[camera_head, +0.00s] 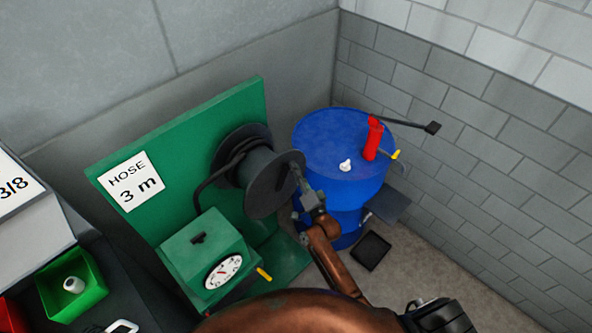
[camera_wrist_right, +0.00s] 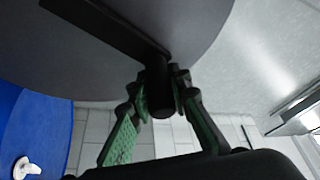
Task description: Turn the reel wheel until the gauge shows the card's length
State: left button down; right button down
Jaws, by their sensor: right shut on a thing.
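The dark grey reel wheel (camera_head: 274,185) sits on a green upright panel (camera_head: 240,112), with black hose (camera_head: 207,187) running from it. My right gripper (camera_head: 300,178) is at the wheel's right side. In the right wrist view my gripper (camera_wrist_right: 161,92) is shut on the black crank handle (camera_wrist_right: 160,75), which stands out from an arm on the wheel's grey face (camera_wrist_right: 90,60). The round white gauge (camera_head: 223,271) is on a green box; its needle shows but its figures are too small to read. The white card (camera_head: 132,181) reads "HOSE 3 m". My left gripper is not seen.
A blue drum (camera_head: 335,135) stands right behind the wheel, with a red object (camera_head: 373,138) and a small white one (camera_head: 345,165) on top. A green bin (camera_head: 95,283) is at lower left. Block walls (camera_head: 470,120) close off the back and right.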

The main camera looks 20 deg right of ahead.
jog(key=shift+s+a+f, duration=0.1)
jog(key=shift+s+f, duration=0.05)
jog(key=shift+f, duration=0.6)
jog(key=c, duration=2.1)
grip_release()
jog(key=o, duration=0.3)
jog(key=shift+r, duration=0.3)
jog(key=shift+o, duration=0.2)
jog(key=v, duration=1.1)
jog(key=shift+s, duration=0.45)
jog(key=shift+r, duration=0.1)
